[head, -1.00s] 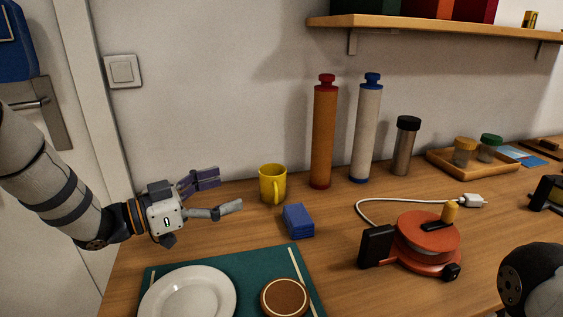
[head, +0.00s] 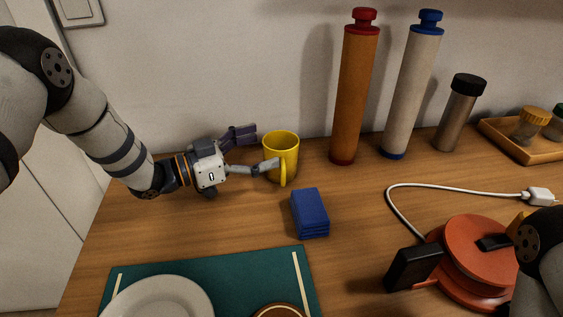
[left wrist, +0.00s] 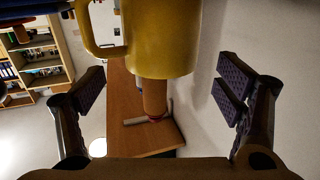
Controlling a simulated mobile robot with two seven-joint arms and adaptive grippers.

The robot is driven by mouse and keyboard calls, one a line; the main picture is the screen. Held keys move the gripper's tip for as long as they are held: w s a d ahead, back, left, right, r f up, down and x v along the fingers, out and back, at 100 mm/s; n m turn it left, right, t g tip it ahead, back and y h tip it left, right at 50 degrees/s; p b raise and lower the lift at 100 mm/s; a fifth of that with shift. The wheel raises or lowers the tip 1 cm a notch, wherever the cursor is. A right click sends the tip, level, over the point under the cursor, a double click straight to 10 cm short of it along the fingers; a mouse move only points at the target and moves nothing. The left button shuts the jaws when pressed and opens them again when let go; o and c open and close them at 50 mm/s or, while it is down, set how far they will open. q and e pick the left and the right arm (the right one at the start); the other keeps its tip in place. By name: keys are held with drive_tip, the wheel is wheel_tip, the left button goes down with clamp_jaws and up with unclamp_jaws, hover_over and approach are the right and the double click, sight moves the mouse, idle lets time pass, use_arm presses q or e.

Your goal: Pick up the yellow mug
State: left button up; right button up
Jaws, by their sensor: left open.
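The yellow mug (head: 280,150) stands upright on the wooden desk near the wall, its handle toward the front. My left gripper (head: 258,149) is open and empty just left of the mug, reaching toward it. In the head view its nearer fingertip overlaps the mug's left side by the handle; I cannot tell whether they touch. In the left wrist view the mug (left wrist: 160,38) fills the top middle, between the lines of the two spread fingers (left wrist: 160,90). My right gripper is out of view.
A folded blue stack (head: 310,212) lies just in front of the mug. An orange tube (head: 355,95) and a white tube (head: 411,90) stand right of it. A red cable reel (head: 470,255) is front right. A plate (head: 160,300) rests on a green mat (head: 235,275).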

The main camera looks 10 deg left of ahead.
sight(295, 136)
use_arm(q)
drive_tip(key=x, duration=0.5)
drive_tip(key=shift+a, duration=0.1)
drive_tip(key=c, duration=1.9)
drive_tip(key=shift+r, duration=0.1)
drive_tip(key=shift+c, duration=0.5)
